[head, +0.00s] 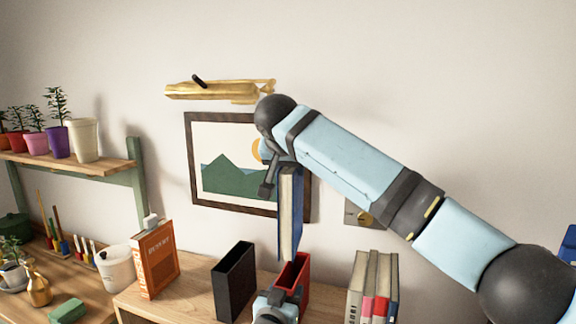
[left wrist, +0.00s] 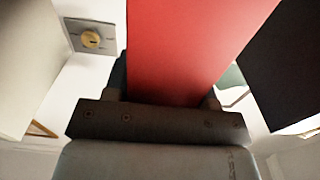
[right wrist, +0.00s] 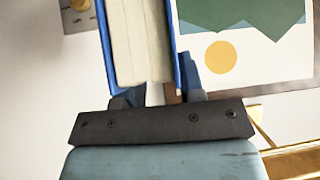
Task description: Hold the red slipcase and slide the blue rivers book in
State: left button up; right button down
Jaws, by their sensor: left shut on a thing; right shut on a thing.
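The red slipcase (head: 303,272) stands upright on the wooden mantel with its dark opening facing up. My left gripper (head: 278,298) is shut on it from the near side; in the left wrist view the red slipcase (left wrist: 195,45) fills the space between the fingers. The blue rivers book (head: 290,215) hangs upright from my right gripper (head: 283,170), which is shut on its top end. In the right wrist view the blue covers and pale pages of the book (right wrist: 140,40) show between the fingers. The book's lower end appears just above the slipcase opening; the exact gap is unclear.
An empty-looking black slipcase (head: 236,280) stands close left of the red one. An orange book (head: 156,258) stands farther left, several books (head: 372,285) stand to the right. A framed picture (head: 215,200) and a brass lamp (head: 215,91) are on the wall behind.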

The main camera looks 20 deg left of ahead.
aim_at(292, 231)
jog(key=shift+w+d+r+m+h, duration=0.1)
jog(key=shift+w+r+m+h, duration=0.15)
jog(key=shift+m+h, duration=0.45)
jog(key=shift+f, duration=2.95)
jog(key=shift+f, duration=5.35)
